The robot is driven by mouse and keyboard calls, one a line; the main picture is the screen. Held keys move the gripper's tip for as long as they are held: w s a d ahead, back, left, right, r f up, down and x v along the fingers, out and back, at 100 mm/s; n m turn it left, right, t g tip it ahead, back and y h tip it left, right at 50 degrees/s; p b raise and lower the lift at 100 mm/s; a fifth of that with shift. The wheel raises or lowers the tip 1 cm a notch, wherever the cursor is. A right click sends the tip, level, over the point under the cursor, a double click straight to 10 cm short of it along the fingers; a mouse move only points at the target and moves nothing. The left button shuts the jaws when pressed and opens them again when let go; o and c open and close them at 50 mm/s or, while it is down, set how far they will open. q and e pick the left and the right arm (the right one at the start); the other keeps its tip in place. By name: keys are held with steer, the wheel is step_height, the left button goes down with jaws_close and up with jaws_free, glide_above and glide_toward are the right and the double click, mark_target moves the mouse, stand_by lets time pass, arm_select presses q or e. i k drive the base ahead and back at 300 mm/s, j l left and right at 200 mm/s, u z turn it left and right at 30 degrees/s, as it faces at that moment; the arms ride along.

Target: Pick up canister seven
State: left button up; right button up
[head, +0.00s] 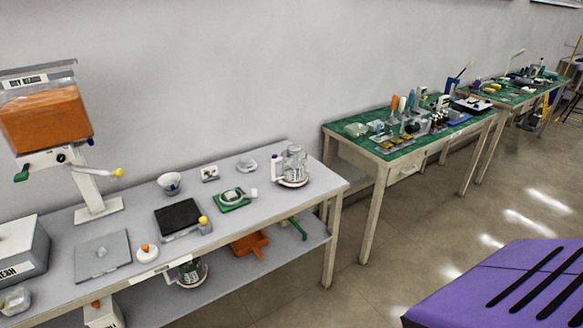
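I cannot make out a number seven on anything. A clear glass canister-like vessel (292,160) stands upright on a round white base at the right end of the near grey table. A similar vessel (188,270) stands on the lower shelf, partly hidden by the tabletop. A large orange-filled container (45,118) with a label on its upper part is held on a white stand at the left. Neither of my grippers is in view.
The near grey table (140,216) carries a black pad (180,216), a grey plate (103,255), a bowl (169,183) and a green board (233,199). Green-topped tables (345,145) stand behind right. A purple slotted surface (500,285) fills the lower right; bare floor lies between.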

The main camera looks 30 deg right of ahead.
mark_target(293, 159)
steer(key=i+l+u, duration=0.1)
steer(key=l+u, duration=0.2)
steer(key=l, duration=0.65)
steer(key=l+u, duration=0.3)
steer(key=l, duration=0.65)
